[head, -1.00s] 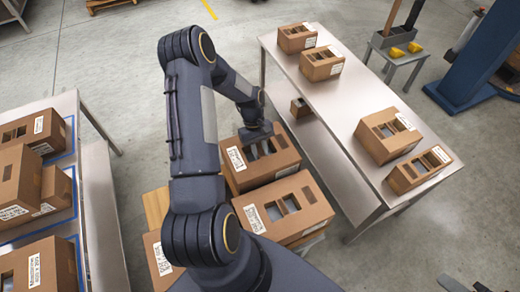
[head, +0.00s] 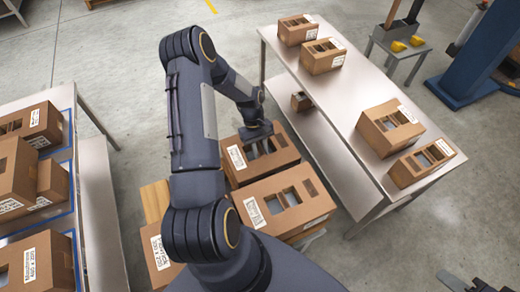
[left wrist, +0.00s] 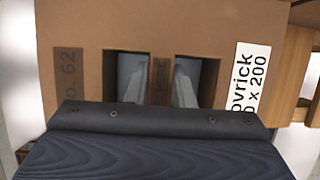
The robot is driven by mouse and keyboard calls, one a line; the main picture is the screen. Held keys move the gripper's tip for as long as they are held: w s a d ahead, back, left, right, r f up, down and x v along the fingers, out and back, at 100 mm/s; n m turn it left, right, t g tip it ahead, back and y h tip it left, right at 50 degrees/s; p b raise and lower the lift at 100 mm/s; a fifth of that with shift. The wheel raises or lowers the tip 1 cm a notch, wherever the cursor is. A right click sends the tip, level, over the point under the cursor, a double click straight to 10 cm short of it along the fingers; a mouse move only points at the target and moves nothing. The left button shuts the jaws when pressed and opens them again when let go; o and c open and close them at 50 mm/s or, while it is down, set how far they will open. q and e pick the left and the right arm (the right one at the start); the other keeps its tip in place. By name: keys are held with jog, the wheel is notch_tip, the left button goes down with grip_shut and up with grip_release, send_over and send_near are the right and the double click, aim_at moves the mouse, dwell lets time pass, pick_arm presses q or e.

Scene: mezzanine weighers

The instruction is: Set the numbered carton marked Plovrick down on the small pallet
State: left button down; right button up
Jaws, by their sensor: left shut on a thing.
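The carton marked Plovrick (head: 281,158) is brown with two slots in its top. A wooden slatted piece, apparently the small pallet (head: 153,199), shows left of the cartons and at the right of the wrist view (left wrist: 300,60). I cannot tell what is under the held carton. My right gripper is not in view.
Another carton (head: 307,216) lies close in front of the held one, and a further one (head: 152,240) is at lower left. A steel table (head: 345,95) with several cartons stands right. A table (head: 97,190) with blue-edged areas and more cartons stands left.

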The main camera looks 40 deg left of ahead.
pick_arm(q)
jog(key=shift+f, duration=0.3)
jog(key=c, duration=1.2)
grip_release()
jog(key=shift+r, duration=0.1)
jog(key=shift+o, duration=0.2)
jog(key=b+v, duration=0.1)
jog(key=v, duration=0.6)
jog(key=shift+w+a+r+b, duration=0.1)
jog(key=shift+a+r+b, duration=0.05)
jog(key=shift+r+b, duration=0.2)
